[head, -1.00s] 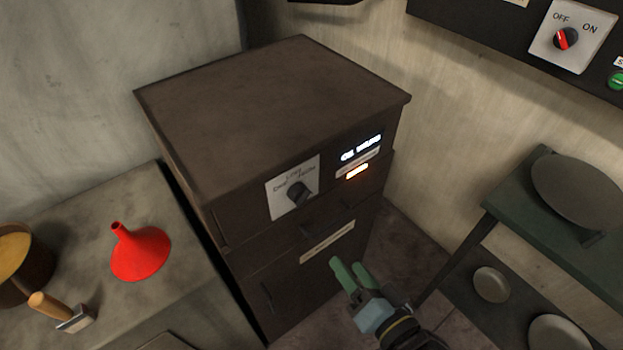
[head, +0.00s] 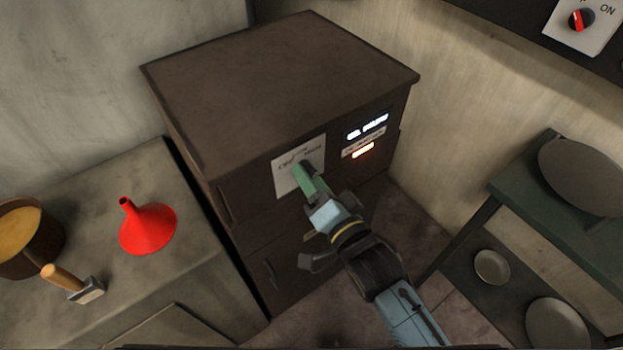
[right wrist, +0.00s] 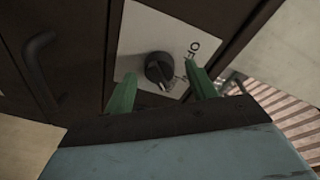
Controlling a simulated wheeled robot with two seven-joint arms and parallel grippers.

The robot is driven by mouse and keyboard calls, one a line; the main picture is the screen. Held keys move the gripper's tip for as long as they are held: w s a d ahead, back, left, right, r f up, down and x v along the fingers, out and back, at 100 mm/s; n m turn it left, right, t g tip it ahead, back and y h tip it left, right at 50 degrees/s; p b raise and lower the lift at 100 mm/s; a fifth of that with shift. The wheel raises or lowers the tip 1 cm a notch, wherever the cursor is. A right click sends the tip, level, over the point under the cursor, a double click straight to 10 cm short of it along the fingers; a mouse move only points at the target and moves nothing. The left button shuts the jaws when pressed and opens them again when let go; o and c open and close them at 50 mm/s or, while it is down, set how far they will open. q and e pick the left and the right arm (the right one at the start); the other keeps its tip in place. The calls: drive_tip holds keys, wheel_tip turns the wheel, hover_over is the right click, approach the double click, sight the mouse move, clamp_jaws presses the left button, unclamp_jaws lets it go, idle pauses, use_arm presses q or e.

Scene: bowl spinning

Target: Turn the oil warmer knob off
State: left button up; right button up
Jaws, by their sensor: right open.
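The oil warmer (head: 275,85) is a dark brown cabinet with a lit sign and an orange light on its front. Its black knob (right wrist: 159,68) sits on a white plate (head: 285,178) marked OFF; in the head view the knob is mostly hidden by my gripper. My right gripper (head: 304,176) is at the plate, with green fingers. In the right wrist view the fingers (right wrist: 163,90) are spread, one on each side of the knob, with gaps between. I cannot tell whether they touch the plate. My left gripper is not in view.
A grey counter at left holds a red funnel (head: 148,228), a hammer (head: 76,282) and a brown pot (head: 28,238). A green shelf (head: 510,190) with pans stands at right. Another red-marked knob (head: 580,19) is on the wall panel at upper right.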

drive_tip(key=shift+w+a, duration=0.15)
drive_tip(key=shift+w, duration=0.15)
drive_tip(key=c, duration=1)
